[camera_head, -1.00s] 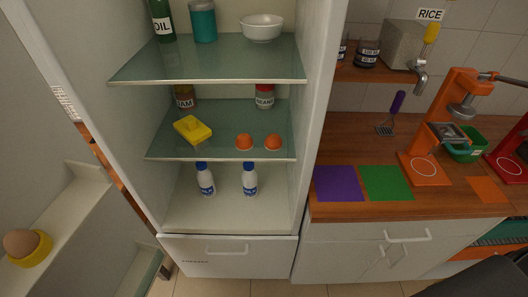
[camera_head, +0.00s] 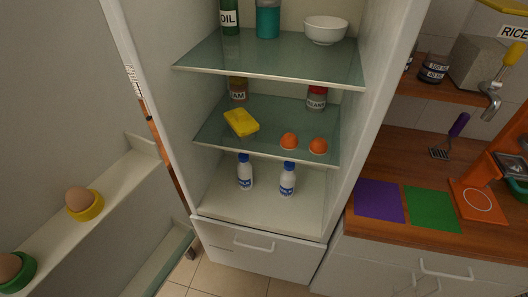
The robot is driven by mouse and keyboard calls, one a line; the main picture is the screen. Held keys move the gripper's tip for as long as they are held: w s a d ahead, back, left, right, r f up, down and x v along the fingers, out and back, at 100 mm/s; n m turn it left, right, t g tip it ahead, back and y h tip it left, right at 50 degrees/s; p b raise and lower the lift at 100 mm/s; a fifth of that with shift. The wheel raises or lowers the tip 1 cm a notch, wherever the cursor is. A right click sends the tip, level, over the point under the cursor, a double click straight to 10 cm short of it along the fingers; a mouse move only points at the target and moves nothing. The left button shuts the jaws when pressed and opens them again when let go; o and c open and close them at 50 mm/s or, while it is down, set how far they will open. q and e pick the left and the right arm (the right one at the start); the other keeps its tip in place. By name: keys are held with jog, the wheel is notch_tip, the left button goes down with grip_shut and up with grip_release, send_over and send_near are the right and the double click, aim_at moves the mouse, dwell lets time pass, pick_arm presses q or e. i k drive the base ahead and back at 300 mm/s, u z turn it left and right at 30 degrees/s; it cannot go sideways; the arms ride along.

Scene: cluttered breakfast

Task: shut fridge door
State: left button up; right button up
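The fridge (camera_head: 350,130) stands open in the middle of the head view. Its door (camera_head: 60,90) is swung wide open at the left, with its inner side and door shelves in sight. On a door shelf (camera_head: 120,175) an egg (camera_head: 80,198) sits in a yellow cup (camera_head: 90,212), and another egg (camera_head: 8,266) sits in a green cup (camera_head: 22,275). Two white bottles with blue caps, the left one (camera_head: 245,173) and the right one (camera_head: 287,180), stand on the fridge floor. Neither of my grippers is in view.
Glass shelves (camera_head: 270,62) hold a bowl (camera_head: 325,30), a yellow block (camera_head: 241,122), two orange items (camera_head: 289,141) and jars. A drawer (camera_head: 258,252) lies below. A wooden counter (camera_head: 400,165) with purple (camera_head: 379,201) and green (camera_head: 432,209) squares is at the right. Tiled floor shows in front.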

aim_at(72, 114)
jog(key=k, duration=1.2)
jog(key=u, duration=1)
jog(key=i, duration=0.8)
jog(key=u, duration=0.5)
